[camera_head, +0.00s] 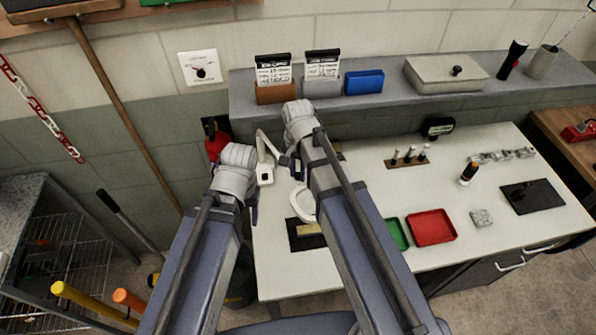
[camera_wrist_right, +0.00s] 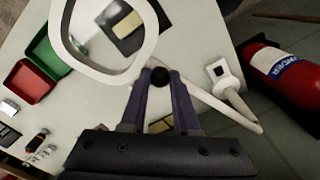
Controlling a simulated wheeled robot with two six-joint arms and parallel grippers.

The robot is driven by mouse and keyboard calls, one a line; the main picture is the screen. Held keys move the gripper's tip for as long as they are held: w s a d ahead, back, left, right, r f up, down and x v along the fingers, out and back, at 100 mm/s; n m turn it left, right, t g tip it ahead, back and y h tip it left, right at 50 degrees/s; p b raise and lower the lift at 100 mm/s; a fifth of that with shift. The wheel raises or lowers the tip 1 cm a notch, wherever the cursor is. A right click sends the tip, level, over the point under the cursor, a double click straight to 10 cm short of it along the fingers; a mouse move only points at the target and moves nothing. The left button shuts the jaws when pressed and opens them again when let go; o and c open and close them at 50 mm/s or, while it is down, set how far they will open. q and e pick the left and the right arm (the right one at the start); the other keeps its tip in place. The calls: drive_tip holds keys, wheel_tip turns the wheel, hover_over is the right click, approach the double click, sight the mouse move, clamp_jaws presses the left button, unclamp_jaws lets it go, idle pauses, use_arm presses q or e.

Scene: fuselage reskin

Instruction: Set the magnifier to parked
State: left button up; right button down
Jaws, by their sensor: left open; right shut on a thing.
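The magnifier has a white rounded ring with a clear lens (camera_head: 302,203), also large in the right wrist view (camera_wrist_right: 66,52). A thin white arm (camera_head: 264,146) links it to a white base fitting (camera_wrist_right: 224,88) at the table's left side. In the right wrist view my right gripper (camera_wrist_right: 160,88) is shut on the black knob (camera_wrist_right: 160,75) at the ring's edge; in the head view its arm partly hides the ring. My left gripper (camera_head: 254,203) is open and empty near the table's left edge, apart from the magnifier.
A dark mat with a tan block (camera_head: 308,229) lies under the lens. Red (camera_head: 432,227) and green (camera_head: 397,233) trays stand to the right. A red fire extinguisher (camera_wrist_right: 288,75) stands beside the table.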

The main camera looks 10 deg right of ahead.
idle(0.9)
drive_tip(key=w+d+n, duration=0.3)
drive_tip(key=d, duration=0.3)
drive_tip(key=shift+w, duration=0.3)
drive_tip(key=shift+d, duration=0.1)
drive_tip(key=c, duration=0.7)
unclamp_jaws()
drive_tip(key=shift+o, duration=0.2)
drive_tip(key=shift+r, duration=0.2)
wheel_tip(320, 180, up, 7)
drive_tip(key=p, duration=0.7)
drive_tip(key=shift+r+p, duration=0.2)
drive_tip(key=shift+p, duration=0.2)
